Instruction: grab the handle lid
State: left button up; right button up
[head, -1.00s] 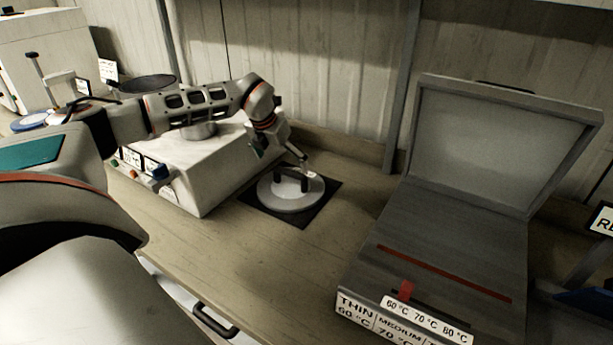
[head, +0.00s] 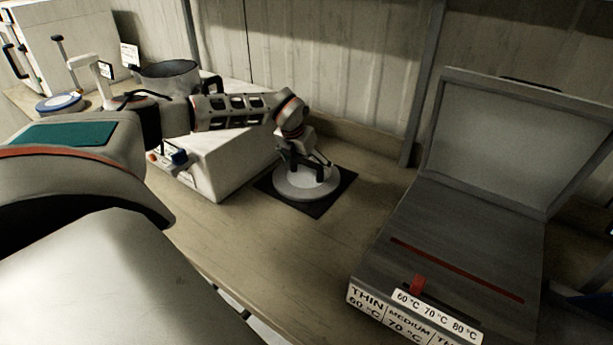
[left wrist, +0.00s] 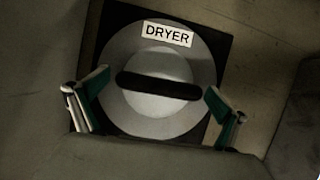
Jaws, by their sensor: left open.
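The lid (head: 306,192) is a round pale grey disc lying flat on a black square mat (head: 343,183). Its dark bar handle (left wrist: 158,86) lies across the middle in the left wrist view, below a white DRYER label (left wrist: 167,34). My left gripper (head: 308,168) is open, low over the lid, and partly hides it in the head view. In the left wrist view the fingers (left wrist: 157,83) stand apart, one near each end of the handle, with nothing held. Whether a finger touches the handle, I cannot tell. My right gripper is not in view.
A white box-like device (head: 225,165) with knobs stands just left of the mat, with a dark pot (head: 166,80) on it. A grey case with a raised lid (head: 455,235) stands on the right. Bare bench (head: 270,245) lies in front of the mat.

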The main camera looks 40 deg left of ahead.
pick_arm(q)
jog(key=c, duration=1.8)
jog(key=shift+r, duration=0.15)
